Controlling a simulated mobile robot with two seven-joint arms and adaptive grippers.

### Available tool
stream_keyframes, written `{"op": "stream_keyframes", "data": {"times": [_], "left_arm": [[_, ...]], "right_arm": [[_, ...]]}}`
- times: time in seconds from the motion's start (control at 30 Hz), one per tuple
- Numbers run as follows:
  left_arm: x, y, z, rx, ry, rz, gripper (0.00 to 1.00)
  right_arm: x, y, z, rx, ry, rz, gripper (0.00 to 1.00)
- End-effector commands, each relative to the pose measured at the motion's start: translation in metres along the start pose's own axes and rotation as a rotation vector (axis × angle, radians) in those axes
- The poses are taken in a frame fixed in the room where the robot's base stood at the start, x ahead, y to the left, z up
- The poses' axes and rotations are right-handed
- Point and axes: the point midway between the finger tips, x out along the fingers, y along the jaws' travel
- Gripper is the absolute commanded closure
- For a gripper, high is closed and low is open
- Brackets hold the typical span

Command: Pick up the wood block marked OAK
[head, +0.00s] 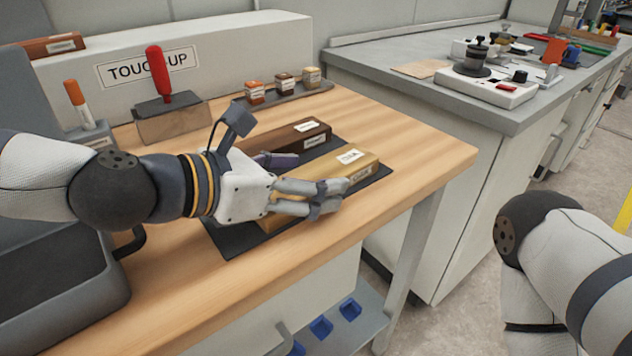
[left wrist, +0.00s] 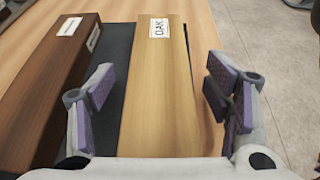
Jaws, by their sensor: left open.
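The light wood block with the OAK label (left wrist: 155,85) lies on a dark mat (left wrist: 117,45) and runs lengthwise between the fingers in the left wrist view. In the head view the OAK block (head: 362,166) shows beyond my left gripper (head: 322,197), which covers part of it. My left gripper is open, its purple-padded fingers (left wrist: 165,100) on either side of the block. A gap shows between the left pad and the block; the right pad is also apart from it. My right arm shows at the head view's right edge, its gripper out of view.
A dark brown block (head: 308,135) lies close beside the OAK block; it also shows in the left wrist view (left wrist: 55,85). Behind are a red-handled tool (head: 158,75) on a stand and several small labelled jars (head: 284,85). The table's front right is clear.

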Motion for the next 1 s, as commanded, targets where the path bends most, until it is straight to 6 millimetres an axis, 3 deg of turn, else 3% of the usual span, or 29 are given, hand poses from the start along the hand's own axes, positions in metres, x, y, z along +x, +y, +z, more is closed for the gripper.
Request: {"op": "stream_keyframes", "data": {"times": [0.27, 0.5, 0.53, 0.83, 1.0], "left_arm": [[0.006, 0.0, 0.002, 0.003, -0.003, 0.001, 0.28], [0.006, 0.0, 0.002, 0.003, -0.003, 0.001, 0.83], [0.006, 0.0, 0.002, 0.003, -0.003, 0.001, 0.87], [0.004, 0.0, 0.006, 0.004, -0.004, 0.002, 0.87], [-0.008, -0.001, 0.035, 0.012, -0.01, 0.005, 0.87]], "right_arm": [[0.001, 0.0, 0.0, 0.0, -0.001, 0.0, 0.6], [0.001, 0.0, 0.0, 0.0, -0.001, 0.0, 0.6], [0.001, 0.0, 0.0, 0.0, -0.001, 0.0, 0.6], [-0.001, 0.0, -0.001, 0.0, 0.004, 0.0, 0.6], [-0.014, 0.0, -0.007, 0.0, 0.036, -0.001, 0.6]]}}
